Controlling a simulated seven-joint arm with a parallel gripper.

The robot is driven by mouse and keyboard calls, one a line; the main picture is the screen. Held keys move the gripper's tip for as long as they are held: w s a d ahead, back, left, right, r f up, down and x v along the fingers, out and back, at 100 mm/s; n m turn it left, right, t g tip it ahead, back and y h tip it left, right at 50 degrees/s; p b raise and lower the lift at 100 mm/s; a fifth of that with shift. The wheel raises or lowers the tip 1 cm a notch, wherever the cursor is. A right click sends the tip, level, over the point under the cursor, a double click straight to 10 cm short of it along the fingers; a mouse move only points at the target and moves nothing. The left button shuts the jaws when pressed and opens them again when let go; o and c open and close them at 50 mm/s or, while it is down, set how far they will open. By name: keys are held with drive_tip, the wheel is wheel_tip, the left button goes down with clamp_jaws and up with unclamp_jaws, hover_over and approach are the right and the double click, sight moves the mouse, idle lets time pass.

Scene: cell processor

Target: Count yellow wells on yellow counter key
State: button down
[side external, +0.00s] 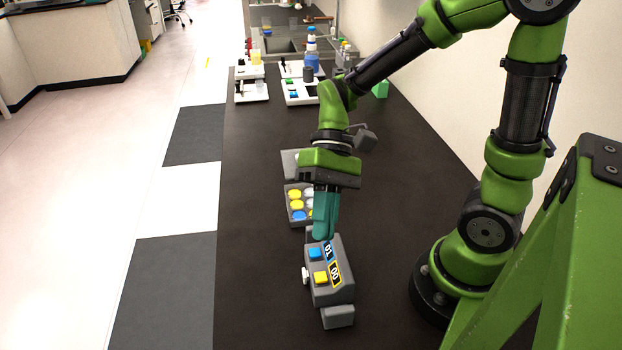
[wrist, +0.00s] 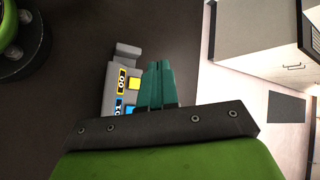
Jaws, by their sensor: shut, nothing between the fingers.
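The grey counter box (side external: 330,292) sits on the dark bench, with a blue key (side external: 316,254) and a yellow key (side external: 321,278). The blue-framed display (side external: 328,249) reads 01 and the yellow-framed display (side external: 336,272) reads 00. The well plate (side external: 297,218) behind shows yellow, blue and pale wells, partly hidden by my gripper.
Several devices stand at the far end of the bench, including a white-based one (side external: 252,91) and another (side external: 301,92) with bottles behind. A small green object (side external: 381,89) lies to their right. The bench left of the counter is clear.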

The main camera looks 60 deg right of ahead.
sight(322, 272)
drive_tip(key=shift+f, duration=4.45)
drive_tip(key=shift+f, duration=0.1)
drive_tip(key=shift+f, duration=0.3)
drive_tip(key=shift+f, duration=0.2)
drive_tip(key=shift+r, duration=0.65)
drive_tip(key=shift+f, duration=0.45)
